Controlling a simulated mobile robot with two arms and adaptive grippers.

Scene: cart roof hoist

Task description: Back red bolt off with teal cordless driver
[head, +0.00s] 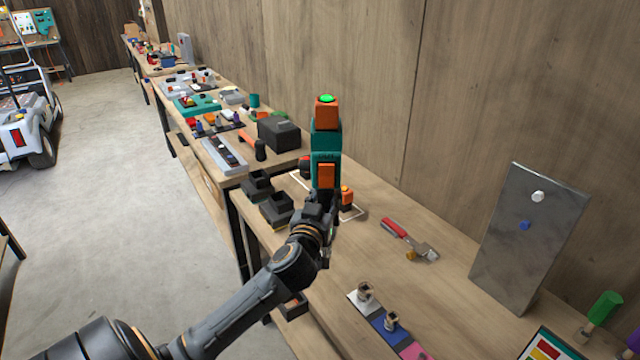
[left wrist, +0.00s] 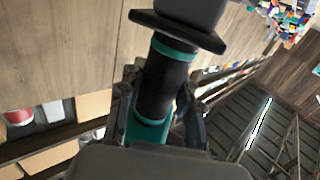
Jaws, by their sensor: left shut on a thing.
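The teal cordless driver (head: 325,140) stands upright above the bench, with orange parts and a green spot on top. My left gripper (head: 322,203) is shut on its lower part. In the left wrist view the driver's black grip with teal bands (left wrist: 168,80) lies between the fingers of my left gripper (left wrist: 158,92). A grey metal plate (head: 512,255) stands tilted at the right of the bench. It carries a white bolt head (head: 537,197) and a blue one (head: 525,225). I see no red bolt on it. My right gripper is not in view.
On the wooden bench lie a red-handled tool (head: 395,228), a white mat (head: 368,305) and a blue mat (head: 390,337) bearing small metal parts, and a green-handled tool (head: 605,307). Black holders (head: 277,208) sit at the left edge. The wall closes the back.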

